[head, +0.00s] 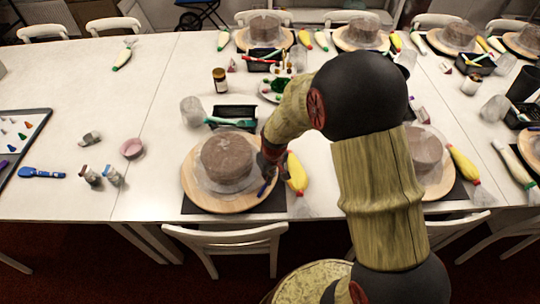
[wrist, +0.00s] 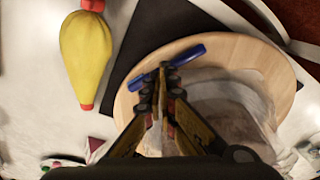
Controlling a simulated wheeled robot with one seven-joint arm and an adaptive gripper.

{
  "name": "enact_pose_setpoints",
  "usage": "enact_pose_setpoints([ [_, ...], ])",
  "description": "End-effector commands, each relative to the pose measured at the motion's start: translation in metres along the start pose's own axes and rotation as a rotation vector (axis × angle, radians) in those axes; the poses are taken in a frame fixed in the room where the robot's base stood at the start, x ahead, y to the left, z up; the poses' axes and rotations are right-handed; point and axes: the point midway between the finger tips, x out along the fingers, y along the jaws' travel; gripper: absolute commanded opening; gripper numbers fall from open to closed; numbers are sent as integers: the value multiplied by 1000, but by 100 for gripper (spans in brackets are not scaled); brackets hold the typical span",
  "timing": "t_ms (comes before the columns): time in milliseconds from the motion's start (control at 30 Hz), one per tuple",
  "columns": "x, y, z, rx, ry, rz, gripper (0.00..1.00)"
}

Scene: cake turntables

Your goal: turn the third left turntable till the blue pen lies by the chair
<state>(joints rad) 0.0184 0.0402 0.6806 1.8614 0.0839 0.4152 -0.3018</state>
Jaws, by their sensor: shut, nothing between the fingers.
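The near-side turntable (head: 190,188) at centre-left is a round wooden board with a brown cake (head: 227,157) on clear wrap. The blue pen (head: 262,189) lies on the board's right rim. In the wrist view, the pen (wrist: 190,54) lies across the wooden rim (wrist: 255,55), right at my fingertips. My gripper (head: 268,160) is shut and empty, low over the right side of the board; in the wrist view its fingertips (wrist: 160,76) overlap the middle of the pen. I cannot tell whether they touch it. The white chair (head: 228,240) stands at the table's near edge, below the board.
A yellow piping bag (head: 297,174) lies close to the right of the board and shows in the wrist view (wrist: 86,48). A black tray (head: 235,112) and a plastic cup (head: 193,110) stand behind. Another near-side turntable (head: 440,185) is right of my arm. The table further left has open room.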

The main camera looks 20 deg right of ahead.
Motion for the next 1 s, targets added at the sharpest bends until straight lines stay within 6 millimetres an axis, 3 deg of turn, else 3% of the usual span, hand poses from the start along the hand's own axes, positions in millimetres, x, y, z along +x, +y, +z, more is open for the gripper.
enact_pose_setpoints([
  [467, 0, 3, -2, -1, 1, 0, 0],
  [1000, 16, 3, 1, -1, 1, 0, 0],
])
